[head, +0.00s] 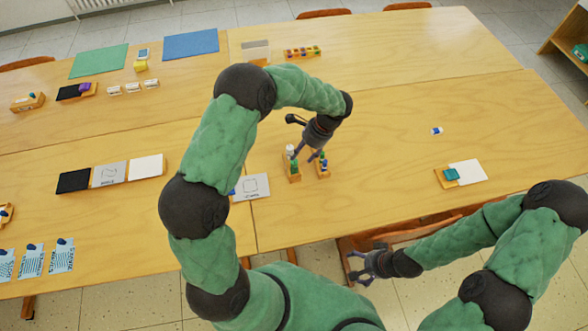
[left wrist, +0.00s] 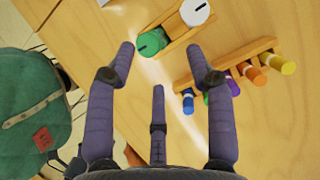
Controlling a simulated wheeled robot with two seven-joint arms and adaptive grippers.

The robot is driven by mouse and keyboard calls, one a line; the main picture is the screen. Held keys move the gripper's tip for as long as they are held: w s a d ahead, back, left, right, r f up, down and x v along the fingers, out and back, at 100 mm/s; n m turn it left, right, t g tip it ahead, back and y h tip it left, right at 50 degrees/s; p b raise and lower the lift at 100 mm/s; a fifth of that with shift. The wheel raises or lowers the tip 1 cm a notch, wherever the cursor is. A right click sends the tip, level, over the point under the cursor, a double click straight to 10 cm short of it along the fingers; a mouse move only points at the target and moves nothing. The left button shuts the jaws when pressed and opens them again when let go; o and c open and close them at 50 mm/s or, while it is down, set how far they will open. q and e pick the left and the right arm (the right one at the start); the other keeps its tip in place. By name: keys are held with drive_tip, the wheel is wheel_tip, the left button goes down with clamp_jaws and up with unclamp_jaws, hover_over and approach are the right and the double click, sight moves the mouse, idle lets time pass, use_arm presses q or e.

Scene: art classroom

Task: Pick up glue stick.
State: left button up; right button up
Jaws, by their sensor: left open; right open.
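A wooden holder (head: 294,177) stands on the table below my left gripper (head: 308,155). A white-topped cylinder (head: 290,150) and a green piece show in it. In the left wrist view, a green-capped cylinder (left wrist: 152,42) and a cylinder with a round white top (left wrist: 196,12) are in the holder (left wrist: 177,44). I cannot tell for sure which is the glue stick. My left gripper is open and empty, its fingers pointing toward the green-capped cylinder, apart from it as far as I can see. My right gripper (head: 360,266) is open and empty, low before the table's front edge.
A second wooden rack (head: 324,174) stands just right of the holder; the left wrist view shows several coloured sticks in it, including an orange one (left wrist: 257,75). A printed card (head: 257,185) lies to the left. The table's right part is mostly clear around a white sheet (head: 470,171).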

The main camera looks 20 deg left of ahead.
sight(297, 161)
use_arm(q)
drive_tip(key=x, duration=0.2)
drive_tip(key=s+b+x, duration=0.1)
drive_tip(key=x, duration=0.2)
drive_tip(key=shift+d+r, duration=0.1)
drive_tip(key=c, duration=1.1)
